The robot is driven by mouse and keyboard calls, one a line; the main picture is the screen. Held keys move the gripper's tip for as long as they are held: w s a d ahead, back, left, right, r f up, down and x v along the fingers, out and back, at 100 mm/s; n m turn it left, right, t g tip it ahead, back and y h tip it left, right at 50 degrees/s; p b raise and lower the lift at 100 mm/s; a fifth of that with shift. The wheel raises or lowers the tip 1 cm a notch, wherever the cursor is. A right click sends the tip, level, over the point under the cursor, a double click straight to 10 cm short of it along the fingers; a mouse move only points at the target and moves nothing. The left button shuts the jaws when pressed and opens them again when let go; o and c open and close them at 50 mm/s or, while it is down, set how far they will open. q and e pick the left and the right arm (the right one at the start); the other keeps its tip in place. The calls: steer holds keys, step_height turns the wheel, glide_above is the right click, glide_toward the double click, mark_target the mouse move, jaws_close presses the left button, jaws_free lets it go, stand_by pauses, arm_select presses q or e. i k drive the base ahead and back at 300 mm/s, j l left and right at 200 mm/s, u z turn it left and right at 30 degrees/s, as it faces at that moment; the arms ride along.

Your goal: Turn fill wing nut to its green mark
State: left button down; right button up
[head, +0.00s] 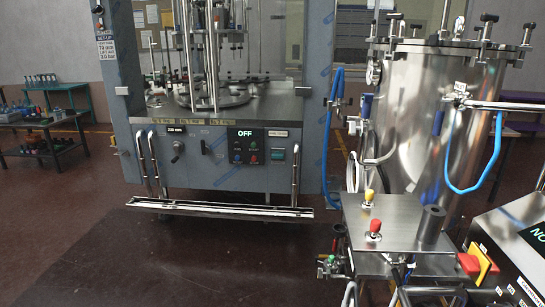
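No part clearly marked as the fill wing nut, and no green mark beside one, can be made out at this size. A grey filling machine (212,165) stands at the centre left. Its front panel has a small handled knob (178,148) below a "230 mm" label, and a dark box reading "OFF" (245,134). A small valve with a green part (330,261) sits low on the left of the steel stand; its exact shape is unclear. Neither of my grippers is in view.
A steel tank (425,120) with several lid clamps stands at the right. Before it is a steel stand (398,222) with red and yellow knobs. A rail (220,209) juts from the machine's front. Dark floor (190,265) is clear ahead. Tables (38,132) stand far left.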

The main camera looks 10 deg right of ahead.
mark_target(329, 103)
steer(key=i+j+z, duration=0.4)
steer(key=j+z, duration=0.2)
steer(key=i+j+z, duration=0.1)
steer(key=j+z, duration=0.2)
steer(key=j, duration=0.15)
steer(key=i+j+z, duration=0.1)
steer(key=z, duration=0.25)
steer(key=i+j+z, duration=0.1)
steer(key=j+z, duration=0.15)
steer(key=z, duration=0.15)
steer(key=i+j+z, duration=0.2)
steer(key=j, duration=0.3)
steer(key=j+z, duration=0.2)
steer(key=j, duration=0.3)
steer(key=i+j, duration=0.1)
steer(key=j, duration=0.45)
steer(key=j+z, duration=0.1)
steer(key=j, duration=0.45)
steer(key=i, duration=0.05)
